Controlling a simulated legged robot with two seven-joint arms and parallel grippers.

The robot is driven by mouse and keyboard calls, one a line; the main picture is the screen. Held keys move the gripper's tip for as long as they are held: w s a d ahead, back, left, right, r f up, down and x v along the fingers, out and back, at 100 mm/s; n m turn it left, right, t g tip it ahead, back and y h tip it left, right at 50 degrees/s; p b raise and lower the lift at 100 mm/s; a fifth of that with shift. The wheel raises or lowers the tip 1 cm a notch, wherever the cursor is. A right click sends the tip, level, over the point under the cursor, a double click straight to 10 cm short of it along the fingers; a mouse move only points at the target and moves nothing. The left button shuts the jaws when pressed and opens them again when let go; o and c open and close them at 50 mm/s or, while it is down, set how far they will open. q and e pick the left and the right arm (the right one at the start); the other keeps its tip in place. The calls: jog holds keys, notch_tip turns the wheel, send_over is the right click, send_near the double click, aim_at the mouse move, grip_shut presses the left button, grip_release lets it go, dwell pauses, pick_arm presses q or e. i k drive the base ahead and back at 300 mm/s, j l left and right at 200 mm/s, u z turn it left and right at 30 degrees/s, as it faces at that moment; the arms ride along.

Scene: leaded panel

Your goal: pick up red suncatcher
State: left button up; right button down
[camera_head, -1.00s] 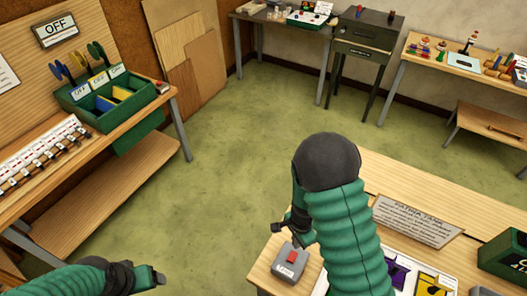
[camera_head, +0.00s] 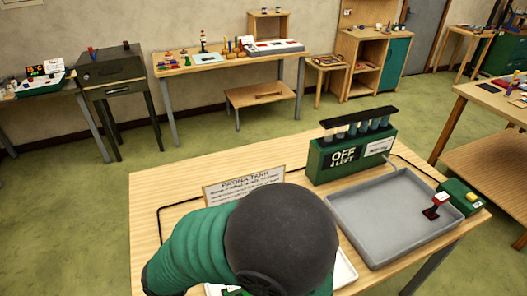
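I cannot make out a red suncatcher for certain. A small red piece with a dark base (camera_head: 435,206) shows at the right end of the grey tray (camera_head: 345,222), beside a green box (camera_head: 468,197); it looks like a lever or switch. One of my arms, green-sleeved with a dark round joint, covers the bottom middle and hides part of a white tray (camera_head: 345,271) on the near bench (camera_head: 160,190). No gripper fingers can be made out.
A green rack (camera_head: 335,157) reading OFF stands behind the grey tray with several cylinders under a black bar. A sign (camera_head: 243,186) stands left of it. A table (camera_head: 225,62) with small colourful items stands behind, beside a dark cabinet (camera_head: 118,73).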

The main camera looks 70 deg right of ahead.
aim_at(442, 199)
jog(key=z, duration=3.65)
jog(key=i+l+u, duration=0.15)
jog(key=i+l, duration=0.15)
jog(key=i+l+u, duration=0.1)
jog(key=i+l, duration=0.2)
jog(key=i+l+u, duration=0.3)
jog(key=i+l, duration=0.2)
jog(key=l, duration=0.25)
jog(key=i+l+u, duration=0.15)
jog(key=l, duration=0.25)
jog(key=i+l+u, duration=0.1)
jog(key=i+l, duration=0.2)
jog(key=l, duration=0.15)
jog(key=i+l+u, duration=0.15)
jog(key=l, duration=0.3)
jog(key=i+l+u, duration=0.15)
jog(key=l, duration=0.35)
jog(key=i, duration=0.1)
